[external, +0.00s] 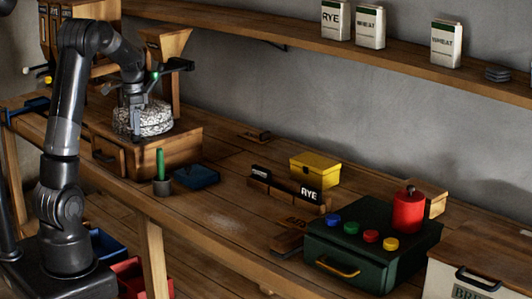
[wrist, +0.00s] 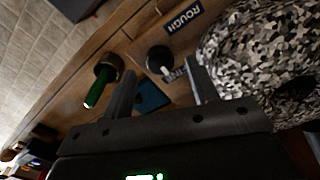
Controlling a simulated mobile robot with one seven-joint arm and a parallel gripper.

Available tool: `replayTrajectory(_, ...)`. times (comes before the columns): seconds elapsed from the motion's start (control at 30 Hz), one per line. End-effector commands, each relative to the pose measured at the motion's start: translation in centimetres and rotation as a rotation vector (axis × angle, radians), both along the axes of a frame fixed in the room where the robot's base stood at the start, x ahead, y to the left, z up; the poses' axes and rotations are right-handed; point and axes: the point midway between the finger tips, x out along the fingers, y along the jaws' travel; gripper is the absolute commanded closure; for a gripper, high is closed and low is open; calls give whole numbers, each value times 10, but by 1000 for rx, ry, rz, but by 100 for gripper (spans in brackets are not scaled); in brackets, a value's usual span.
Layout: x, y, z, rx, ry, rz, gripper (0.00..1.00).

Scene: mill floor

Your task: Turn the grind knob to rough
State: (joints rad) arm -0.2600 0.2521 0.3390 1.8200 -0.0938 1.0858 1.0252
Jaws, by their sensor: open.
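The grind knob (wrist: 158,59) is a round black knob with a pale pointer mark, seen in the wrist view on the wooden mill body. A dark label reading ROUGH (wrist: 183,17) lies above it in that picture. Another label, partly covered by a finger, is just below the knob. My gripper (wrist: 160,82) is open, with its two fingers apart and the knob showing beyond and between their tips. I cannot tell whether they touch it. In the external view my gripper (external: 135,122) is at the speckled millstone (external: 155,120), above the wooden mill base (external: 165,152); the knob cannot be made out there.
The stone (wrist: 255,50) is close to my right finger in the wrist view. A green case (external: 370,245) and a yellow box (external: 315,170) stand farther right.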

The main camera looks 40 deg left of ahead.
Motion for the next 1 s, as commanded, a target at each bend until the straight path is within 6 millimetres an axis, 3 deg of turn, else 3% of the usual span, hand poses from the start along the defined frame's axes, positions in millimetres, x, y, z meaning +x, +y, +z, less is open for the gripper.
replayTrajectory(0.2, 0, 0, -22, 0, 1, -1, 46)
replayTrajectory(0.53, 0, 0, -25, 1, 0, -1, 46)
replayTrajectory(1.0, 0, 0, -25, 1, -1, -1, 84)
